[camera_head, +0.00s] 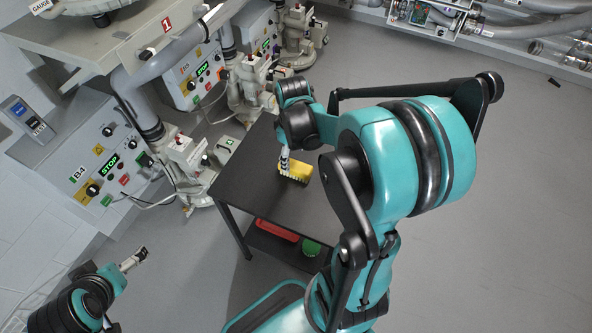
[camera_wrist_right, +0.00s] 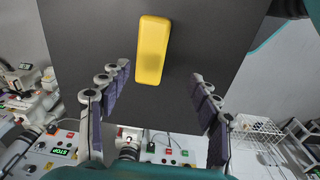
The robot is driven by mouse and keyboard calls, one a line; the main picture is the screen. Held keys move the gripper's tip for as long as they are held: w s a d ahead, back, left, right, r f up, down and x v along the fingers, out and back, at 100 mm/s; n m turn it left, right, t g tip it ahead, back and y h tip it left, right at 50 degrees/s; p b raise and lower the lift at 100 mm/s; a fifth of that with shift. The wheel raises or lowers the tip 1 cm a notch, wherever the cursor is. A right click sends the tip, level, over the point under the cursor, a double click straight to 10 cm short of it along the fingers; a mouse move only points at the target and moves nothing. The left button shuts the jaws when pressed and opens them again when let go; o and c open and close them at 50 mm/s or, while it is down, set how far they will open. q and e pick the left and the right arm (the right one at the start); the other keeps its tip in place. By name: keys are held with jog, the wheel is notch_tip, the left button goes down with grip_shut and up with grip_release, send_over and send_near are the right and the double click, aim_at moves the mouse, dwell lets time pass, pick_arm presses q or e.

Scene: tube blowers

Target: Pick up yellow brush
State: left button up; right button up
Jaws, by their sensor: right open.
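The yellow brush (camera_head: 295,169) lies on the dark table (camera_head: 240,183), with dark bristles showing along its side. In the right wrist view the brush (camera_wrist_right: 152,50) shows as a plain yellow block, on the dark table top (camera_wrist_right: 215,30). My right gripper (camera_head: 284,162) is at the left end of the brush in the head view. In the wrist view my right gripper (camera_wrist_right: 160,78) is open, its fingers apart on either side of the brush's near end, with nothing between the pads. My left gripper (camera_head: 134,259) is at the lower left, away from the table; its finger gap is unclear.
Below the table top are a red item (camera_head: 277,230) and a green item (camera_head: 311,247). Control panels with machines (camera_head: 110,160) stand left of the table. A wire rack (camera_wrist_right: 258,130) shows in the wrist view.

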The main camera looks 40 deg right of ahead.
aim_at(296, 165)
jog(key=f, duration=0.2)
jog(key=d+f+b, duration=0.1)
jog(key=shift+w+f+n+g, duration=0.2)
jog(key=shift+f+n+g, duration=0.1)
jog(key=shift+f, duration=0.1)
jog(key=f+b, duration=0.2)
jog(key=f, duration=0.1)
jog(key=f+b, duration=0.1)
jog(key=f, duration=0.1)
jog(key=shift+w+d+f, duration=0.2)
jog(key=shift+d+f, duration=0.05)
jog(key=shift+d, duration=0.05)
jog(key=shift+r, duration=0.1)
jog(key=c, duration=1.4)
